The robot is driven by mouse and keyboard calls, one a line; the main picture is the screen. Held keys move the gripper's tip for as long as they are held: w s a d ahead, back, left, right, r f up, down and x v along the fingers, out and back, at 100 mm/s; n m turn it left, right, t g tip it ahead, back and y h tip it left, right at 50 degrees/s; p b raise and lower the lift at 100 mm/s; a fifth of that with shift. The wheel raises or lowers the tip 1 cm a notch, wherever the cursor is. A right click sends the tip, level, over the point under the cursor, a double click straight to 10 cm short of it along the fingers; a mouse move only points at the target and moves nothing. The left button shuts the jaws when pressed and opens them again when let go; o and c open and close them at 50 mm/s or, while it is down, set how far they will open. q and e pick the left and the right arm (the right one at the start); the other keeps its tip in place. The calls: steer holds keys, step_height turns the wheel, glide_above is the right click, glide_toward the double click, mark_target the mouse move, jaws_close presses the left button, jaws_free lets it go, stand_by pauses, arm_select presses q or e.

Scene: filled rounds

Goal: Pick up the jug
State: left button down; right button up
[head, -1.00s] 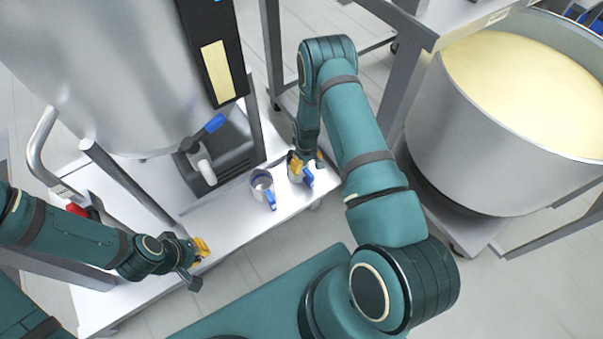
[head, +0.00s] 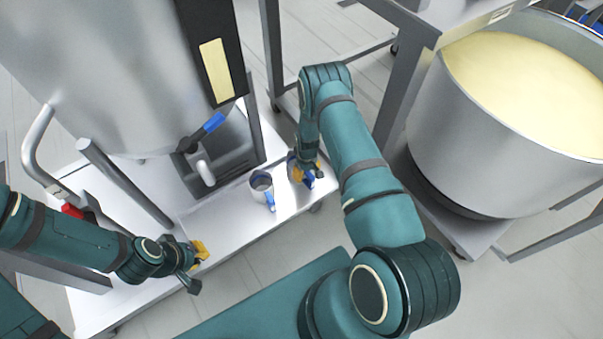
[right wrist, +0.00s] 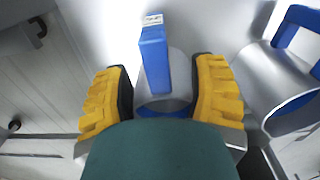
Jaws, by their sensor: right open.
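A metal jug with a blue handle (right wrist: 154,60) shows between my right gripper's yellow fingers in the right wrist view. The fingers of my right gripper (right wrist: 162,95) are open, one on each side of the jug; contact is not clear. In the head view my right gripper (head: 304,170) is over this jug and hides most of it; its blue handle (head: 309,180) shows. A second similar jug (head: 262,184) stands just to the left, and also shows at the right of the right wrist view (right wrist: 275,78). My left gripper (head: 198,252) is over the platform's left part, away from both jugs.
Both jugs stand on a light metal platform (head: 230,222), in front of a large steel tank (head: 110,70) with a blue-handled valve (head: 207,128). A grey frame post (head: 398,85) is close to my right arm. A big vat of pale yellow filling (head: 510,150) stands at right.

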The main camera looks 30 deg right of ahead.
jaws_close()
step_height(320, 180, up, 10)
steer(key=shift+f+p, duration=0.15)
steer(key=shift+p, duration=0.95)
step_height(320, 180, up, 3)
steer(key=shift+r+p, duration=0.15)
steer(key=shift+p, duration=0.6)
steer(key=s+a+r, duration=0.3)
steer(key=a+r, duration=0.1)
steer(key=r, duration=0.3)
steer(key=s+a+r+m, duration=0.1)
steer(key=s+a+r, duration=0.1)
steer(key=a+r, duration=0.3)
steer(key=s+a+r, duration=0.3)
steer(key=a+r, duration=0.2)
steer(key=r, duration=0.5)
steer(key=shift+s+r+m, duration=0.25)
steer(key=shift+s+m, duration=0.05)
steer(key=shift+s, duration=0.05)
